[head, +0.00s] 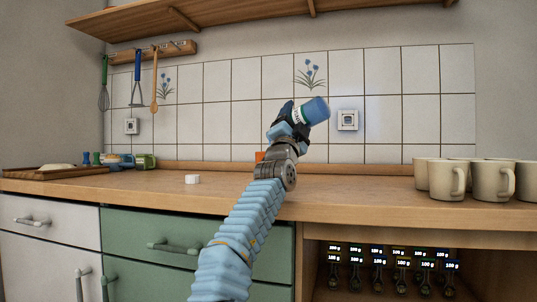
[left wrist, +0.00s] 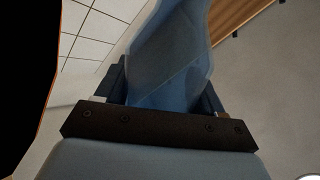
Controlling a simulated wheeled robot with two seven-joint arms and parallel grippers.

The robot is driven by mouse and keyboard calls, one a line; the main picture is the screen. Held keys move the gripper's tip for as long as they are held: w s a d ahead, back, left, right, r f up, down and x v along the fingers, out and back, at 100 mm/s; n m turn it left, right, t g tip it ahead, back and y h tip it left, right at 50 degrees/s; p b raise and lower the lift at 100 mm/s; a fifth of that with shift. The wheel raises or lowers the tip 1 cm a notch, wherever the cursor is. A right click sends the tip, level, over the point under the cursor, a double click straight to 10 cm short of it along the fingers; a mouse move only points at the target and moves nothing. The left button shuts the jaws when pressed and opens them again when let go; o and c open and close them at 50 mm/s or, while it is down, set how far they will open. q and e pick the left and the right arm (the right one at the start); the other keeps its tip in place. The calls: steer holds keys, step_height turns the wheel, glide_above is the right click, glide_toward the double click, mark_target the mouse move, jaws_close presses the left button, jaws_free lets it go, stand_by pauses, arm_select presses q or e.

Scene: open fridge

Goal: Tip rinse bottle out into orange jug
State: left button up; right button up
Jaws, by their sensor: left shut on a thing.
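The rinse bottle (head: 317,109), blue with a pale lettered label, is held tilted nearly on its side above the counter, its blue end to the upper right. My left gripper (head: 291,126) is shut on it; in the left wrist view the translucent blue bottle (left wrist: 172,65) fills the space between the fingers (left wrist: 165,95). A small orange patch, likely the orange jug (head: 260,156), shows just left of my wrist on the counter; my arm hides the rest. I cannot tell whether liquid is leaving the bottle. My right gripper is not in view.
Several beige mugs (head: 437,180) stand at the right of the counter (head: 350,207). A wooden tray (head: 62,174) and small containers (head: 120,160) are at the far left. A shelf (head: 210,17) hangs above.

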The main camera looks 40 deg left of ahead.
arm_select(q)
steer(key=shift+w+a+f+n+b, duration=0.1)
steer(key=shift+a+n+b, duration=0.1)
steer(key=shift+n+b, duration=0.15)
steer(key=shift+n+y, duration=0.35)
steer(key=shift+y, duration=0.05)
steer(key=shift+r+n+g+y+p, duration=0.5)
steer(key=shift+r+n+g, duration=0.2)
steer(key=shift+r+n, duration=0.1)
steer(key=shift+s+a+n, duration=0.1)
steer(key=shift+s+n, duration=0.2)
steer(key=shift+n, duration=0.1)
steer(key=shift+w+a+n+g+y, duration=0.1)
steer(key=shift+w+n+g+y, duration=0.05)
steer(key=shift+n+g+y, duration=0.45)
